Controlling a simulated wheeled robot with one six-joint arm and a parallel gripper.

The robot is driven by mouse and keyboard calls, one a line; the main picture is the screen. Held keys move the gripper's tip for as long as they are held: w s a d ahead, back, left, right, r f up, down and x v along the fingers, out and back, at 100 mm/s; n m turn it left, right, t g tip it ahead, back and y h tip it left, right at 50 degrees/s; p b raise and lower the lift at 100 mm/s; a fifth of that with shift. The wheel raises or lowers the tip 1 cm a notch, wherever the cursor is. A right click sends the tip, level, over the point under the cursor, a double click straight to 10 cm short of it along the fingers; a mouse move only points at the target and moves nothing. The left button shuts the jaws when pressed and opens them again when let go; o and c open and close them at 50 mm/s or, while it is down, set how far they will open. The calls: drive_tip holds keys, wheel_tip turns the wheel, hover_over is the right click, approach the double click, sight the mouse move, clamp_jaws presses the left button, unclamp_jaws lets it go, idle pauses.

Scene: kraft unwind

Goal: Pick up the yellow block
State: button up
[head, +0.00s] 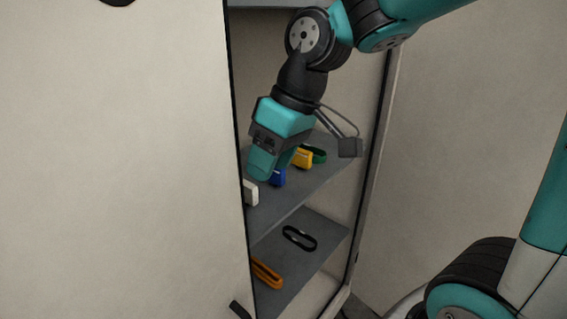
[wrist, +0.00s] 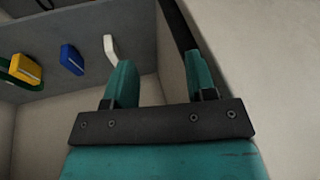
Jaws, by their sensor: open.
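The yellow block (head: 302,158) sits on the upper grey shelf of a cabinet, between a blue block (head: 278,178) and a green ring-like object (head: 318,154). In the wrist view the yellow block (wrist: 27,68) is at the far left, beside the blue block (wrist: 72,59). My gripper (head: 272,165) is inside the cabinet opening, above the shelf and in front of the blue block in the head view. In the wrist view my gripper's two teal fingers (wrist: 160,85) are apart with nothing between them. The yellow block is off to their left.
A white object (head: 251,192) is on the upper shelf (head: 285,205) near the cabinet door (head: 120,160). The lower shelf (head: 290,270) holds a black ring (head: 299,238) and an orange object (head: 266,273). The door edge and the right cabinet wall bound the narrow opening.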

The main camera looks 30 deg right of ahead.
drive_tip(key=w+d+m+t+h+b, duration=0.1)
drive_tip(key=w+d, duration=1)
drive_tip(key=d, duration=0.1)
drive_tip(key=t+h, duration=0.1)
approach(302, 150)
drive_tip(key=shift+m, duration=0.4)
drive_tip(key=p+x, duration=0.2)
drive_tip(key=x, duration=0.2)
drive_tip(key=shift+d+f, duration=0.15)
drive_tip(key=shift+f, duration=0.2)
drive_tip(key=shift+t, duration=0.3)
drive_tip(key=shift+p+x, duration=1.3)
drive_tip(key=shift+x, duration=1.65)
drive_tip(key=shift+s, duration=0.1)
clamp_jaws()
